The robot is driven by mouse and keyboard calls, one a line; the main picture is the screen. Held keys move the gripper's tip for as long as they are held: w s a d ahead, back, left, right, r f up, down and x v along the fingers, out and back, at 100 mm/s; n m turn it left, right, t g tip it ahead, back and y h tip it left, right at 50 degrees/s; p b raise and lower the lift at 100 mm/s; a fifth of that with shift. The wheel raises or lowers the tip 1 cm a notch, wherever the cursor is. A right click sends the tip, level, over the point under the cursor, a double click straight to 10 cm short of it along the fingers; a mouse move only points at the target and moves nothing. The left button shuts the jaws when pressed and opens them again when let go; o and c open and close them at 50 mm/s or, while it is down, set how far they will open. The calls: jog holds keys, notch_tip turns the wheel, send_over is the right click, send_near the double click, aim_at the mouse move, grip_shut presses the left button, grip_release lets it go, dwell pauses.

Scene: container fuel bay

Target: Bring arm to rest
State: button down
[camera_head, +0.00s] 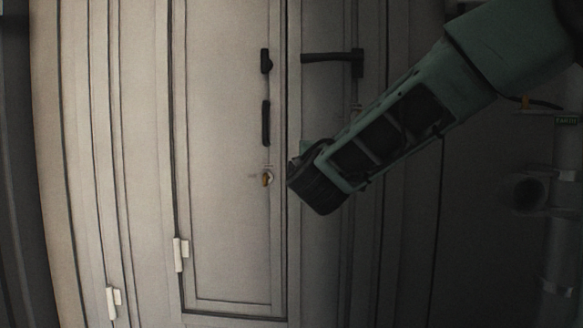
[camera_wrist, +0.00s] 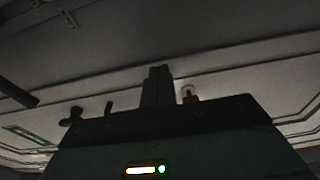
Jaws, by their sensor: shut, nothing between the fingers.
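My arm (camera_head: 400,118) reaches in from the upper right of the head view, in front of a pale cabinet door (camera_head: 228,230). Its dark end is close to the door's right edge, just right of a small brass lock (camera_head: 267,178). In the wrist view my gripper (camera_wrist: 158,72) shows as two dark fingers pressed together, with nothing between them. A small yellowish fitting (camera_wrist: 190,95), seemingly the lock, shows just right of the fingers. I cannot tell whether the fingers touch the door.
A black lever handle (camera_head: 335,57) is at the upper middle, above my arm's end. Dark door fittings (camera_head: 266,122) are left of it. White hinges (camera_head: 181,254) are at the lower left. A pipe (camera_head: 562,220) stands at the right edge. The door looks closed.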

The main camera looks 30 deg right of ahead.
jog(key=shift+s+d, duration=0.3)
jog(key=shift+s, duration=0.1)
jog(key=s+a+f+m+g+y, duration=0.1)
jog(key=s+a+f+g+y, duration=0.1)
jog(key=s+a+f+g, duration=0.5)
jog(key=s+a+f+m+g+y, duration=0.2)
jog(key=s+f, duration=0.3)
jog(key=f, duration=0.7)
jog(key=s+a+f+m+g+y, duration=0.1)
jog(key=s+a+f+g+y, duration=0.2)
jog(key=s+a+f, duration=0.35)
jog(key=s+a+f+g+y, duration=0.35)
jog(key=s+a, duration=0.45)
jog(key=s, duration=0.4)
notch_tip(320, 180, up, 25)
jog(key=p, duration=2.4)
jog(key=shift+a+r+h, duration=0.15)
jog(key=shift+h, duration=0.3)
